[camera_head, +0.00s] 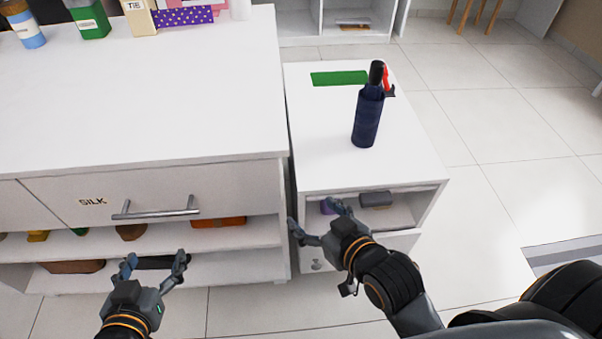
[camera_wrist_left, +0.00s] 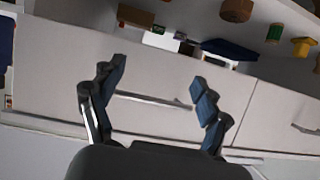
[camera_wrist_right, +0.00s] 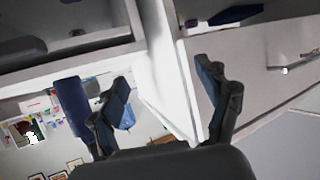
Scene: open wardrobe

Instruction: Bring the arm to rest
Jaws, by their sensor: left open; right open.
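My left gripper (camera_head: 156,268) is open and empty in front of the dresser's lower shelves, below the SILK drawer (camera_head: 120,194). In the left wrist view its spread fingers (camera_wrist_left: 160,88) frame a drawer front and its bar handle (camera_wrist_left: 150,99), with nothing between them. My right gripper (camera_head: 314,218) is open and empty in front of the small white cabinet (camera_head: 320,145). In the right wrist view its fingers (camera_wrist_right: 165,80) are apart with nothing held.
A dark blue spray bottle (camera_head: 367,118) stands on the cabinet top near a green strip (camera_head: 339,78). A purple item (camera_head: 327,206) and a grey item (camera_head: 376,198) lie in the cabinet's open compartment. Boxes and bottles stand at the dresser's back. Tiled floor is clear at right.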

